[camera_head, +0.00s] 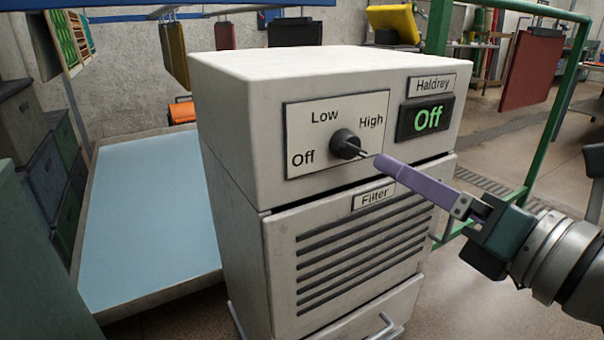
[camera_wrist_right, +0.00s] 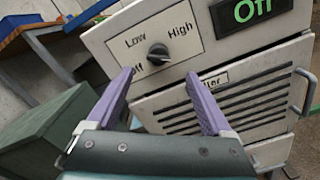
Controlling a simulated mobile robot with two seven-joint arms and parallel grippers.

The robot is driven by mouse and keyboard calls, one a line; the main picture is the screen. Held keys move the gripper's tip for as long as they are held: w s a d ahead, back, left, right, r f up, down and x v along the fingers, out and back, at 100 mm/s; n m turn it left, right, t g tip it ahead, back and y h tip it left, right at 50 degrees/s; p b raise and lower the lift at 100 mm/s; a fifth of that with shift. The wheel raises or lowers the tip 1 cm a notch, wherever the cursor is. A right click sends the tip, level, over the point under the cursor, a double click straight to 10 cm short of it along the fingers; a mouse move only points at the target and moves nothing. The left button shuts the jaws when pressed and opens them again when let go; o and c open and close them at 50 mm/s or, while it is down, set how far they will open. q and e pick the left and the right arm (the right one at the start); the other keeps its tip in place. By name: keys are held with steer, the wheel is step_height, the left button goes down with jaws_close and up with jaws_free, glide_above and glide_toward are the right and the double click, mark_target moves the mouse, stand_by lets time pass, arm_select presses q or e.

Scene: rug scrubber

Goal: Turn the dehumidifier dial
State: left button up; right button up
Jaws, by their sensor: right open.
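The dehumidifier (camera_head: 300,75) is a white cabinet with a black dial (camera_head: 343,143) on its upper front panel, among the labels Off, Low and High. A green display (camera_head: 428,118) beside it reads Off. My right gripper (camera_head: 384,162) comes in from the right with purple fingers just right of and below the dial, seemingly apart from it. In the right wrist view, the open, empty fingers (camera_wrist_right: 158,76) spread to either side below the dial (camera_wrist_right: 158,54). The Off label is partly hidden there by a finger. My left gripper is not in view.
The slatted Filter panel (camera_head: 350,262) and a handle (camera_head: 385,326) lie below the dial. A blue-topped low platform (camera_head: 150,215) is at the left, beside stacked dark crates (camera_head: 45,165). A green frame (camera_head: 545,135) stands at the right. Open floor lies behind it.

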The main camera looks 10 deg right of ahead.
mark_target(358, 150)
steer(key=x, duration=1)
steer(key=shift+a+f+b, duration=0.1)
steer(key=shift+b, duration=0.2)
jaws_close()
